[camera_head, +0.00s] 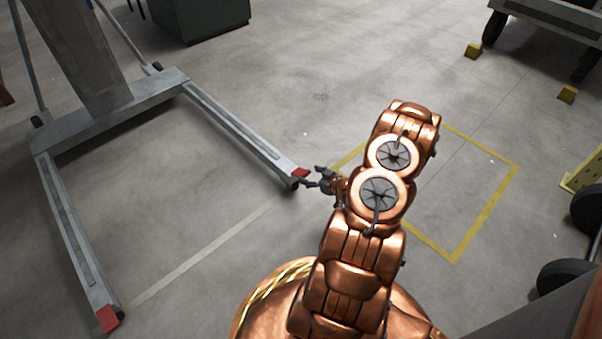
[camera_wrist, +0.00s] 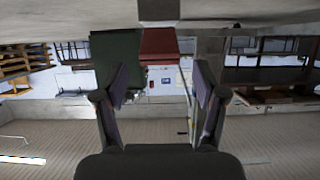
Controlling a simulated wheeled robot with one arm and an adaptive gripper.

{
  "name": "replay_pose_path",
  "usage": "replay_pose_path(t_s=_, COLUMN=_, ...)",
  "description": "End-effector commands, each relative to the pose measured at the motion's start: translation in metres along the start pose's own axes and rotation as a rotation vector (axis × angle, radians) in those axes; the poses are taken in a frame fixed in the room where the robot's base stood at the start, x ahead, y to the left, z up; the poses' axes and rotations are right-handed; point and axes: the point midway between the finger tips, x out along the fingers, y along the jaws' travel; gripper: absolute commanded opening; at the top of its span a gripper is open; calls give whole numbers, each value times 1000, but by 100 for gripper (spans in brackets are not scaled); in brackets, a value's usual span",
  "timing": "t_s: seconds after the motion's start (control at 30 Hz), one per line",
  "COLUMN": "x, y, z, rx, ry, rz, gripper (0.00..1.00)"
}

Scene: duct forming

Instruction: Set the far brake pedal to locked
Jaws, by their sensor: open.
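The far brake pedal (camera_head: 301,173) is a small red plate at the end of the right leg of a grey wheeled frame (camera_head: 225,122). It also shows as a red block in the wrist view (camera_wrist: 158,46), ahead of and between the fingers, beside the end of a grey bar. Whether it is up or pressed down is unclear. My gripper (camera_head: 311,177) is open and empty, just right of the pedal and close to it. Its two fingers frame the pedal in the wrist view (camera_wrist: 159,72). The near red pedal (camera_head: 107,318) is at the end of the left leg.
A dark green cabinet (camera_head: 205,15) stands at the back. Yellow tape (camera_head: 480,215) marks the floor at the right. Yellow blocks (camera_head: 473,50) and wheeled equipment stand at the far right. The floor between the legs is clear. The wrist picture appears upside down.

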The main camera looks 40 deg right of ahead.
Motion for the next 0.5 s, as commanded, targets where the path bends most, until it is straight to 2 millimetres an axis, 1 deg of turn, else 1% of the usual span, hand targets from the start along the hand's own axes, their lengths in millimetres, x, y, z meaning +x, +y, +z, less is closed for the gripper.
replay_pose_path(t_s=0.03, x=8, y=-1, z=2, rx=-2, ry=0, rz=-2, gripper=71)
replay_pose_path(t_s=0.1, x=18, y=-1, z=3, rx=-4, ry=0, rz=-2, gripper=71)
replay_pose_path(t_s=0.3, x=42, y=0, z=2, rx=-5, ry=1, rz=0, gripper=71)
replay_pose_path(t_s=0.5, x=57, y=1, z=1, rx=-3, ry=0, rz=1, gripper=71)
